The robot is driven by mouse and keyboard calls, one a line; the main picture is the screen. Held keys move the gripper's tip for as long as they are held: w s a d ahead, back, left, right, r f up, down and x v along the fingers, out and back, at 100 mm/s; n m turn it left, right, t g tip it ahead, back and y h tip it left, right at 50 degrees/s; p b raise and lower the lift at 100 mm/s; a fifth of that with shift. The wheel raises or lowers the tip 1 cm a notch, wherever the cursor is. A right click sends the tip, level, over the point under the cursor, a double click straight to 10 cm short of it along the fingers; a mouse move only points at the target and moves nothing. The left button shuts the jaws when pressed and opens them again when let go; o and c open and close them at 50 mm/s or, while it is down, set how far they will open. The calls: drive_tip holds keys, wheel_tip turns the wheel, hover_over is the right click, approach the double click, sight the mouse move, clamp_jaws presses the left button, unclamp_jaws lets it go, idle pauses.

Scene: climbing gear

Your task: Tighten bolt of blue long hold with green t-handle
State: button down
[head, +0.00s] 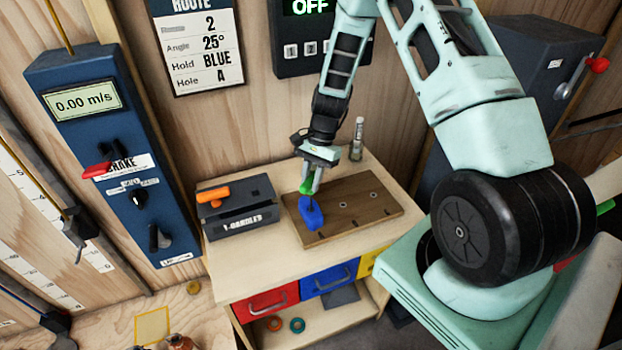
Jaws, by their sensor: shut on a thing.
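The blue long hold (311,213) sits on the left part of the brown wooden board (365,210) on the small bench. The green t-handle (306,186) stands above the hold, its lower end at or just over the hold's upper part. My gripper (312,173) is shut on the green t-handle from above. The bolt is hidden by the t-handle and the hold. I cannot tell whether the tip is seated in the bolt.
A dark T-handle box (237,212) with an orange t-handle (213,195) stands left of the board. A small bottle (357,140) stands behind the board. Red (268,302) and blue (330,277) drawers are below. A blue brake column (120,160) rises at left.

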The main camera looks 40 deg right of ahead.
drive_tip(key=shift+f, duration=0.15)
drive_tip(key=m+t, duration=0.1)
drive_tip(key=m, duration=0.1)
drive_tip(key=m+t+b, duration=0.1)
drive_tip(key=m, duration=0.2)
drive_tip(key=shift+s+f+b, duration=0.15)
drive_tip(key=shift+f+b, duration=0.05)
drive_tip(key=shift+b, duration=0.1)
drive_tip(key=m+t+b, duration=0.1)
drive_tip(key=m+b, duration=0.1)
drive_tip(key=m, duration=0.1)
drive_tip(key=shift+f+m, duration=0.15)
drive_tip(key=shift+m, duration=0.25)
drive_tip(key=shift+m+t+b, duration=0.3)
drive_tip(key=shift+m+b, duration=0.3)
drive_tip(key=shift+b, duration=0.1)
drive_tip(key=shift+r+m+h, duration=0.25)
drive_tip(key=shift+m+h, duration=0.05)
drive_tip(key=shift+m, duration=0.1)
drive_tip(key=shift+r, duration=0.15)
